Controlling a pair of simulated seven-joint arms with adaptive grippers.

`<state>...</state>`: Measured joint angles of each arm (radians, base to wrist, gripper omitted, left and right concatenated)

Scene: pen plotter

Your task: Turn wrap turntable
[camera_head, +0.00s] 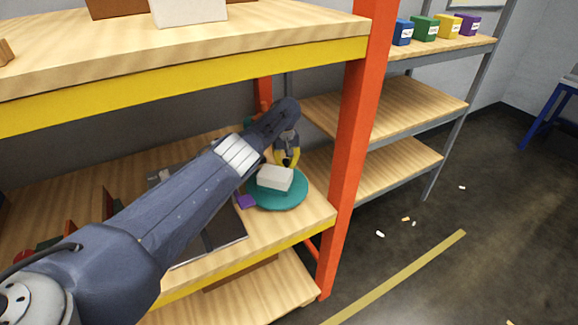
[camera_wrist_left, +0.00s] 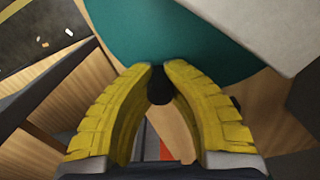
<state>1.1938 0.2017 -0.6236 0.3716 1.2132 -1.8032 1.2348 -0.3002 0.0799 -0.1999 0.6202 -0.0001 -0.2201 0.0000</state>
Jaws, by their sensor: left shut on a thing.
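The turntable is a round teal disc (camera_head: 285,201) on the wooden middle shelf, near the orange post. In the left wrist view its teal surface (camera_wrist_left: 150,35) fills the top middle. A white box (camera_head: 275,178) sits on the disc, and its pale side shows in the left wrist view (camera_wrist_left: 285,25). My left gripper (camera_head: 287,160) points down at the far side of the disc, behind the box. Its yellow fingers are closed around a small dark peg (camera_wrist_left: 159,88) by the disc's edge. How the peg joins the disc is hidden. My right gripper is out of view.
A purple block (camera_head: 245,202) lies beside the disc's left edge, near a dark flat panel (camera_head: 215,238). The orange post (camera_head: 357,140) stands close on the right. An upper shelf with a yellow beam (camera_head: 190,85) hangs above. Small coloured bins (camera_head: 424,28) stand on a farther rack.

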